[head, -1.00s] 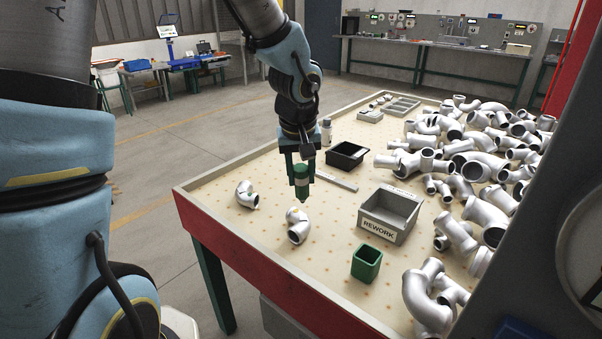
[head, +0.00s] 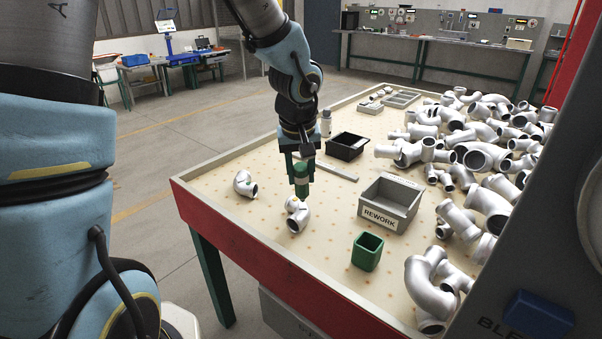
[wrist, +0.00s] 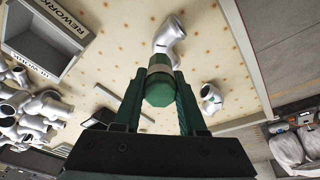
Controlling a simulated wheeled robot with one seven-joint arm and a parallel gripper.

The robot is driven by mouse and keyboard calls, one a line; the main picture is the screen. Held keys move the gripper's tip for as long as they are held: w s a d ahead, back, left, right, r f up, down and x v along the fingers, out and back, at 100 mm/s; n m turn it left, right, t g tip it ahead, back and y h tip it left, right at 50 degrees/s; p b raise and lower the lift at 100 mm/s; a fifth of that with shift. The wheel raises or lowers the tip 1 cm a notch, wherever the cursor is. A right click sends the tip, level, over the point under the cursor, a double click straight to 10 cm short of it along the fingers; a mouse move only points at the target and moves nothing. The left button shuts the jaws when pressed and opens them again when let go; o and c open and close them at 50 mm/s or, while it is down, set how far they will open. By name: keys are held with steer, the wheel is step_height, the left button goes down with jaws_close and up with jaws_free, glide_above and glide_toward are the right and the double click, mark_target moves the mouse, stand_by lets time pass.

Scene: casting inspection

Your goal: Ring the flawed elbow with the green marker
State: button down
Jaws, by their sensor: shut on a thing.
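My gripper (head: 300,180) is shut on the green marker (head: 301,173), held upright with its tip down. In the wrist view the marker (wrist: 158,88) sits between the fingers. A silver elbow (head: 299,219) lies on the table just under the tip; it also shows beyond the marker in the wrist view (wrist: 169,36). The tip overlaps its upper end in the head view, and I cannot tell whether they touch. A second elbow (head: 244,184) lies to the left, apart from the gripper; in the wrist view it (wrist: 211,98) has a small green patch.
The grey REWORK bin (head: 388,202) and an open green cup (head: 367,251) stand to the right. A black tray (head: 346,147) and a flat grey bar (head: 335,170) lie behind. Many silver fittings (head: 480,155) are piled at the right. The table's front left is clear.

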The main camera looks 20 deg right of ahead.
steer(key=shift+f+b, duration=0.65)
steer(key=shift+b, duration=0.15)
stand_by(1.8)
steer(key=shift+w+d+r+p+v, duration=0.15)
steer(key=shift+w+p+v, duration=0.1)
steer(key=shift+p+v, duration=0.8)
steer(key=shift+w+d+p+v, duration=0.15)
steer(key=shift+w+p+v, duration=0.1)
steer(key=shift+p+v, duration=0.8)
steer(key=shift+w+d+r+p+v, duration=0.1)
steer(key=shift+w+p+v, duration=0.1)
steer(key=shift+p+v, duration=0.85)
steer(key=shift+r+b, duration=0.2)
steer(key=shift+b, duration=0.2)
steer(key=shift+s, duration=0.1)
